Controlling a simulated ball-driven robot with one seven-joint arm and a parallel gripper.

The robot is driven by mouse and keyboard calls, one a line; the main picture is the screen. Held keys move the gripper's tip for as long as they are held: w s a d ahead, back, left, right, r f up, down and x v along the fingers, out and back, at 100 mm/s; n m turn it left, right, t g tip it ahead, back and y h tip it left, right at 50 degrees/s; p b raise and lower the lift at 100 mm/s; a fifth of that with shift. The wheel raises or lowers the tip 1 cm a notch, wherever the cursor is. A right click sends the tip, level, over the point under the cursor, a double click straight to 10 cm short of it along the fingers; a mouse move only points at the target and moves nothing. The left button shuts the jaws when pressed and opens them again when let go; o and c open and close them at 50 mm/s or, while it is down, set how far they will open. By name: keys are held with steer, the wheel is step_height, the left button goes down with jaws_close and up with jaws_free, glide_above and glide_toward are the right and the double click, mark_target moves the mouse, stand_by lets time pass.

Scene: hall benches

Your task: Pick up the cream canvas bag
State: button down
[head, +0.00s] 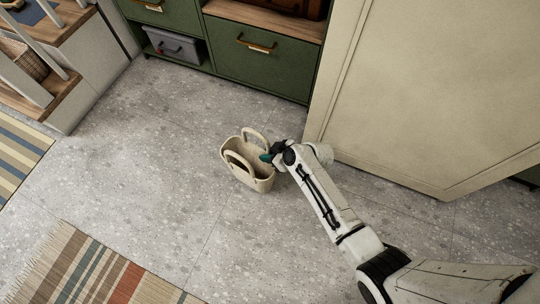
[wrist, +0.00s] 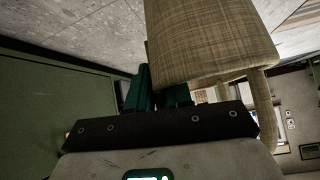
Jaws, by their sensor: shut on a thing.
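The cream canvas bag (head: 254,174) is upright with two looped handles, in the middle of the head view over the grey floor. My gripper (head: 268,157) is at the bag's right rim, near the base of a handle. In the wrist view the bag (wrist: 212,45) fills the upper middle, right by the green fingers of my gripper (wrist: 163,88). The gripper is shut on the bag. The exact grip spot is partly hidden by the bag and the dark gripper body. I cannot tell whether the bag's base touches the floor.
A green drawer cabinet (head: 262,62) with a grey box (head: 172,46) on its low shelf stands at the back. A large cream panel (head: 420,90) stands close on the right. Steps (head: 75,100) are at the left. A striped rug (head: 90,270) lies front left. The floor left of the bag is clear.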

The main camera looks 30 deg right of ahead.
steer(key=w+a+r+p, duration=0.2)
steer(key=a+r+p, duration=0.3)
steer(key=a+r, duration=0.4)
steer(key=a, duration=0.4)
steer(key=shift+w, duration=0.15)
stand_by(0.4)
